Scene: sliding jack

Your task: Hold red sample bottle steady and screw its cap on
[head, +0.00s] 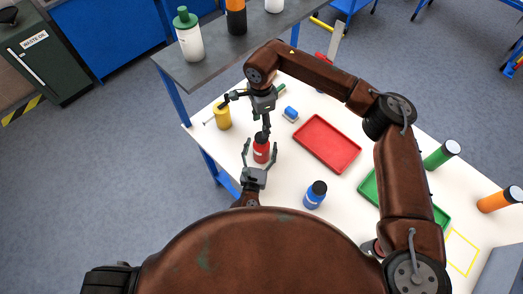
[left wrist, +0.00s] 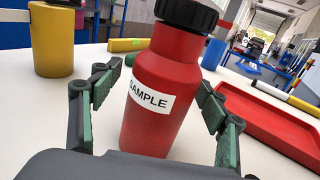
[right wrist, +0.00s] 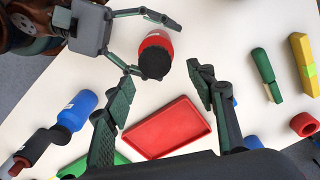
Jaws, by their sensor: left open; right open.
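The red sample bottle (head: 261,152) stands upright on the white table, its label facing my left wrist camera (left wrist: 148,100). A black cap (left wrist: 188,12) sits on its top; how tightly it is screwed cannot be told. My left gripper (head: 260,150) is open, with one finger on each side of the bottle and gaps visible in the left wrist view. My right gripper (head: 246,116) is open and empty above the table, its fingers spread. In the right wrist view the bottle's cap (right wrist: 155,62) lies beyond and between its fingertips.
A red tray (head: 313,155) lies right of the bottle, with a green tray (head: 368,191) behind my right arm. A blue bottle (head: 314,200) stands in front, a yellow container (head: 222,118) at left. A small blue object (head: 291,113) lies behind. A grey bench (head: 215,65) borders the table.

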